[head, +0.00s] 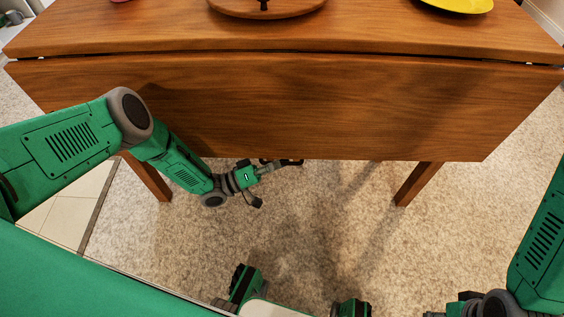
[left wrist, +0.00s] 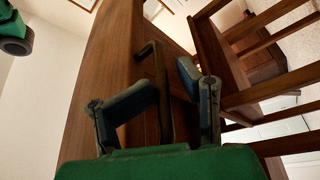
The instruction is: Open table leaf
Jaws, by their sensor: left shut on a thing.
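The wooden table leaf (head: 300,105) hangs down at the near side of the table, tilted toward me. In the left wrist view the leaf (left wrist: 105,85) shows with a dark curved handle (left wrist: 152,52) on it. My left gripper (head: 284,163) is at the leaf's lower edge, near its middle. In the left wrist view its fingers (left wrist: 170,82) are on either side of the handle and shut on it. The fingertips are partly hidden by the leaf in the head view. Part of my right arm shows at the lower right; its gripper fingers are not visible.
Table legs stand under the leaf at left (head: 148,180) and right (head: 417,183). The speckled floor (head: 330,230) in front is clear apart from my own parts.

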